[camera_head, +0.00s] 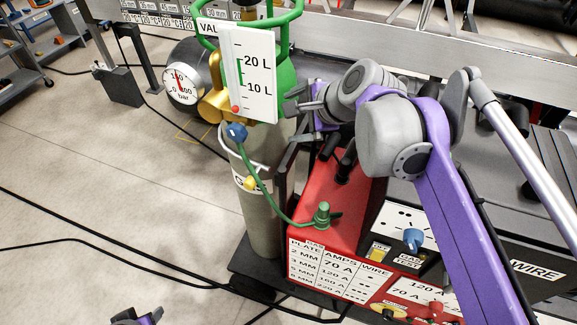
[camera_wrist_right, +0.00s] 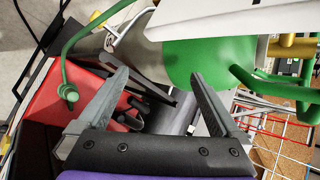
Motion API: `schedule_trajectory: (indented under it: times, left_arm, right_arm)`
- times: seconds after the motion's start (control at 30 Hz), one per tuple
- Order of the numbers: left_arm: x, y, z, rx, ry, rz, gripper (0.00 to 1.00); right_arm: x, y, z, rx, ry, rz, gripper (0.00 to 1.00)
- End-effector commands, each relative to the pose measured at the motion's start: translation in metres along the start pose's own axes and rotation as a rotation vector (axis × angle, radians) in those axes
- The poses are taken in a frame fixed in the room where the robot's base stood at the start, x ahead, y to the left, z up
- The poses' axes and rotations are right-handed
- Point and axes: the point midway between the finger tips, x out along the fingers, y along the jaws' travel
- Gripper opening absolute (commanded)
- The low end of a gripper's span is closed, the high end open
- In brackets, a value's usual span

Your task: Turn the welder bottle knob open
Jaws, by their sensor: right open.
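The gas bottle (camera_head: 259,195) stands upright left of the red welder, grey below with a green shoulder (camera_head: 287,85). Its top and green guard ring (camera_head: 297,12) are cut by the upper picture edge, and I cannot make out the bottle knob clearly. A blue knob (camera_head: 236,132) sits below the flow gauge plate (camera_head: 250,75). My right gripper (camera_head: 292,107) is just right of the gauge plate, beside the bottle. In the right wrist view its fingers (camera_wrist_right: 160,82) are spread and empty, with the green shoulder (camera_wrist_right: 210,62) beyond them. My left gripper (camera_head: 137,318) barely shows at the bottom edge.
The red welder (camera_head: 330,195) with labels and a blue dial (camera_head: 413,237) stands right of the bottle. A green hose (camera_head: 275,205) links it to the regulator. A round pressure gauge (camera_head: 182,83) sticks out left. Cables lie on the floor, which is open at left.

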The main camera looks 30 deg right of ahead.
Motion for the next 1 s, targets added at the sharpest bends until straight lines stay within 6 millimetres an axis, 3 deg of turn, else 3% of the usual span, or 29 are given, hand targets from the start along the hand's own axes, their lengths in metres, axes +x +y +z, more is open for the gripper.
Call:
schedule_trajectory:
  times: [0.3,0.5,0.7,1.0]
  left_arm:
    - [0.004,0.0,0.004,0.0,-0.004,0.0,0.5]
    - [0.005,0.0,0.006,0.0,-0.005,0.0,0.5]
    - [0.006,0.0,0.006,0.0,-0.006,0.0,0.5]
    - [0.006,0.0,0.006,0.0,-0.006,0.0,0.5]
  right_arm:
    - [0.024,0.061,0.008,-0.333,-0.003,0.087,1.0]
    - [0.033,0.089,0.009,-0.497,-0.006,0.126,1.0]
    - [0.037,0.103,0.01,-0.579,-0.009,0.146,1.0]
    - [0.037,0.105,0.01,-0.589,-0.01,0.148,1.0]
